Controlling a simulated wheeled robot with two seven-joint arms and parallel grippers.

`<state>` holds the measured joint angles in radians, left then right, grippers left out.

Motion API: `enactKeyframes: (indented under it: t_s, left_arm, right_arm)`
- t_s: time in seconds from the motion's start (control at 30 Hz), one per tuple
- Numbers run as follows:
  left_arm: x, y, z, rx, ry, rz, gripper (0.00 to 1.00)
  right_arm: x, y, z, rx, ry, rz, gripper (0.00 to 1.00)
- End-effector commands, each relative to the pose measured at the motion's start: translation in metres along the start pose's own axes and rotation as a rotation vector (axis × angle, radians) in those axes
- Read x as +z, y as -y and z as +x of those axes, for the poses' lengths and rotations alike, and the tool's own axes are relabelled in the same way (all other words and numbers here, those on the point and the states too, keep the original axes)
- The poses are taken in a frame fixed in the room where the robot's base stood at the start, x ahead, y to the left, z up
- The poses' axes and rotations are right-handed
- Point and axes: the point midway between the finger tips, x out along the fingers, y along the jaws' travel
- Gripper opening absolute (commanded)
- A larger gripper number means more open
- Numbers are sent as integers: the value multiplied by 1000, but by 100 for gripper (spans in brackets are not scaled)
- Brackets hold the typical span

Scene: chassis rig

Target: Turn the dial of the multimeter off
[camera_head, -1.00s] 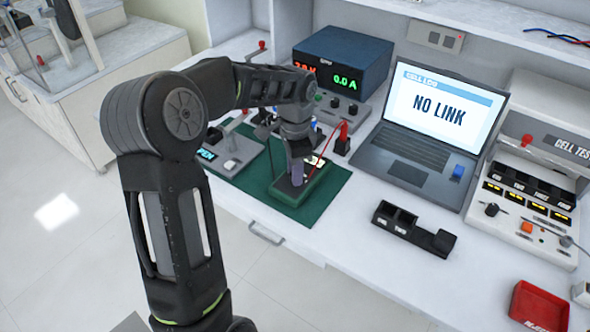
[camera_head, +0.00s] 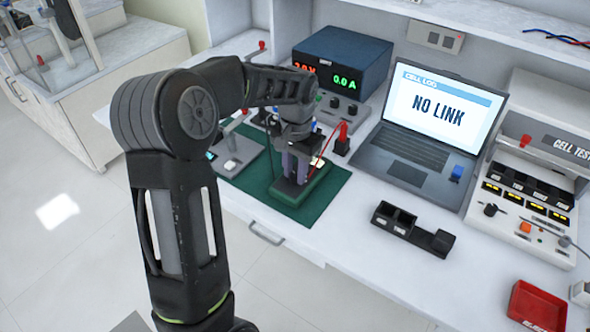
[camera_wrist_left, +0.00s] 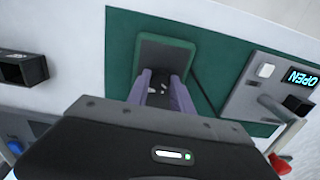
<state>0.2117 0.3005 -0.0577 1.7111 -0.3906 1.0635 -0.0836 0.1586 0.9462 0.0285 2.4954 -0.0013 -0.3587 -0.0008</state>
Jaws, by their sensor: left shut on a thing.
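The multimeter (camera_head: 316,187) is a green-cased meter lying on the dark green mat (camera_head: 333,190). It also shows in the left wrist view (camera_wrist_left: 165,48), where its green end sticks out beyond my fingers. My left gripper (camera_head: 291,178) reaches down onto the meter from above. In the wrist view its two purple-grey fingers (camera_wrist_left: 160,88) are shut on the dial (camera_wrist_left: 160,79), one on each side. The dial is mostly hidden between the fingers, and its pointer setting cannot be read. My right gripper is not in view.
A blue power supply (camera_head: 345,62) stands behind, with a red lead running forward. The laptop (camera_head: 425,135) reads NO LINK. A black holder (camera_head: 412,229) and red bin (camera_head: 538,307) are to the right.

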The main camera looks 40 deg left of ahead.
Motion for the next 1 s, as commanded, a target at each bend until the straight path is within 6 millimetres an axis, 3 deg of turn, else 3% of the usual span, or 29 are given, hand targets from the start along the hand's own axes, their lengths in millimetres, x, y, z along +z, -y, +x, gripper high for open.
enactKeyframes:
  t_s: [0.3, 0.7, 0.73, 1.0]
  left_arm:
    - [-1, 0, -1, -1, -1, -107, 0]
    - [-1, 0, -1, -1, -1, -116, 0]
    - [-1, 0, -1, -1, -1, -116, 28]
    - [0, 0, 0, -1, 1, -115, 49]
  right_arm:
    - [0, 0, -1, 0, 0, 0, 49]
    - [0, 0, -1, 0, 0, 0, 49]
    - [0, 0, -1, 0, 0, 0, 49]
    - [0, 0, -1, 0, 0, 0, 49]
